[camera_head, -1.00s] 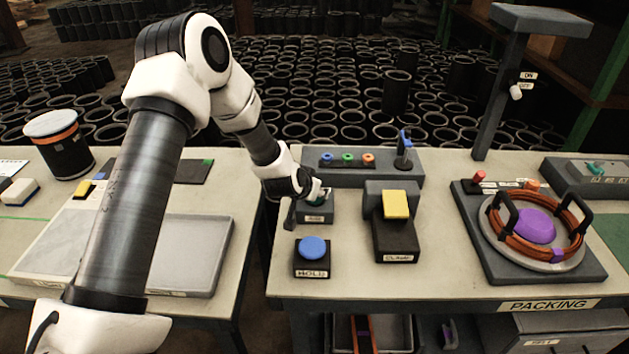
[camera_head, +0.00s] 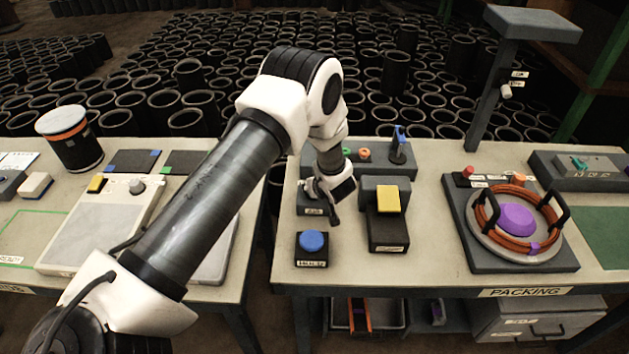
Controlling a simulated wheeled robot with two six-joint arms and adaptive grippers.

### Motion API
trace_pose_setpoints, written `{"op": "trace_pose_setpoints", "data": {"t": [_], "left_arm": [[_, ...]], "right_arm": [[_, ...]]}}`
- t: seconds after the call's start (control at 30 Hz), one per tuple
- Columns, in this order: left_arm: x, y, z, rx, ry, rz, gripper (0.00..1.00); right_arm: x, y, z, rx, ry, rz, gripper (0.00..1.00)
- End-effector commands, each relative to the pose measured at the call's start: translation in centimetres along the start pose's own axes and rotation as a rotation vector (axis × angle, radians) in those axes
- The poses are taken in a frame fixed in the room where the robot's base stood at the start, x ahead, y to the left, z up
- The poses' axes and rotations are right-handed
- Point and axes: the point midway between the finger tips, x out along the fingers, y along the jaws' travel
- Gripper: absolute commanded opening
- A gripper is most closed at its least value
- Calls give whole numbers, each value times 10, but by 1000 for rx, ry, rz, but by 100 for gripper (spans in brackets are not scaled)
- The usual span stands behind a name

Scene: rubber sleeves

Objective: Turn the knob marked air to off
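My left arm reaches in from the lower left. My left gripper (camera_head: 322,200) points down over a small dark box (camera_head: 314,211) on the packing table, left of the yellow-topped clamp. The box has a label too small to read, and its top is mostly hidden behind the gripper. I cannot tell whether the fingers touch anything or how far apart they are. No label clearly reads "air". A teal knob (camera_head: 579,163) sits on a grey box at the far right, with unreadable small labels. My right gripper is out of view.
A blue button (camera_head: 312,242) is in front of the gripper and the clamp (camera_head: 388,232) stands to its right. A grey panel with coloured buttons and a blue-handled lever (camera_head: 399,143) is behind. A turntable with an orange coil (camera_head: 549,230) stands further right.

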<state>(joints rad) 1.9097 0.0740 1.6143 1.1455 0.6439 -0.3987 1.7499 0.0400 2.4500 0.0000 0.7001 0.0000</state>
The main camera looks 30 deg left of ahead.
Motion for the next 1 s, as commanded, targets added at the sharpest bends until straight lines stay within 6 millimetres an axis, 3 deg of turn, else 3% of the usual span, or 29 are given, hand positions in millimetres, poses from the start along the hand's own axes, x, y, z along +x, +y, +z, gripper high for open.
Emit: {"op": "trace_pose_setpoints", "data": {"t": [0.57,0.6,0.67,1.0], "left_arm": [[1,-1,2,-30,-5,-32,6],[1,-1,2,-30,-5,-32,48],[1,-1,2,-30,-4,-32,66],[-2,0,0,-29,-2,-30,66]], "right_arm": [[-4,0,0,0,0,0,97],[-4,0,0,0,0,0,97],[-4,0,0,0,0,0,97],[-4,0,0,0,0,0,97]]}}
